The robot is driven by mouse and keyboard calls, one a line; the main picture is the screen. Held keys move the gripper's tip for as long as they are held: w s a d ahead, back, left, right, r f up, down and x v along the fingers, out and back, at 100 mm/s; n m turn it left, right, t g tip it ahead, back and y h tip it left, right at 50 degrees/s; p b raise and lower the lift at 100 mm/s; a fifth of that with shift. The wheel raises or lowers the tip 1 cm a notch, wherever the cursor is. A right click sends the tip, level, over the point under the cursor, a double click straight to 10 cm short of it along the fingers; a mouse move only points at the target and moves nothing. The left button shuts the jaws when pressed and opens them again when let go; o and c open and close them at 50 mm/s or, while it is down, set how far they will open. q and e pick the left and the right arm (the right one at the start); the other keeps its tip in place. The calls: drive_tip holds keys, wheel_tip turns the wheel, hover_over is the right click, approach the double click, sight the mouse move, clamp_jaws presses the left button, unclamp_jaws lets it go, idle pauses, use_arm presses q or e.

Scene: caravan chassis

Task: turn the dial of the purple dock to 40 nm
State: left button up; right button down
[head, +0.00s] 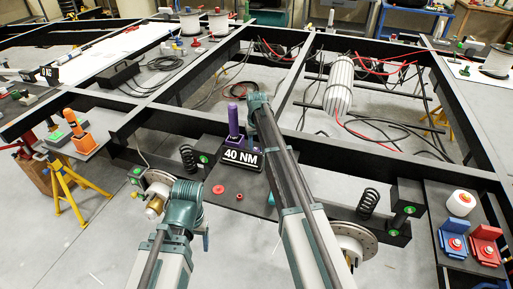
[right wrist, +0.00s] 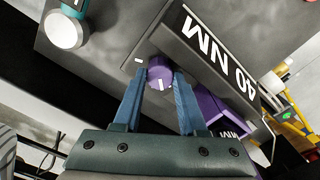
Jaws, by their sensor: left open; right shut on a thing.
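The purple dock (head: 243,153) stands on the dark chassis plate, with a purple upright tool (head: 233,121) in it and a black plate reading "40 NM" (head: 241,158) in front. The purple dial (right wrist: 160,80) shows in the right wrist view with a white line on its face; a short white mark is on the grey surface beside it. My right gripper (right wrist: 158,88) is shut on the dial, one blue finger on each side. In the head view, my right arm hides the dial. My left gripper (head: 186,190) is open and empty, in front of the chassis at lower left.
An orange dock (head: 84,142) stands at the left. Red and blue docks (head: 456,244) sit at the right. Red rings (head: 218,189), coil springs (head: 189,157) and brake discs (head: 352,240) are near the front beam. Cables and a white cylinder (head: 339,88) lie behind.

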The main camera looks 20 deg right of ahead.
sight(256, 149)
drive_tip(key=shift+n, duration=0.9)
drive_tip(key=c, duration=0.8)
unclamp_jaws()
drive_tip(key=shift+o, duration=0.2)
wheel_tip(256, 149, up, 14)
drive_tip(key=p, duration=1.4)
drive_tip(key=shift+f, duration=0.1)
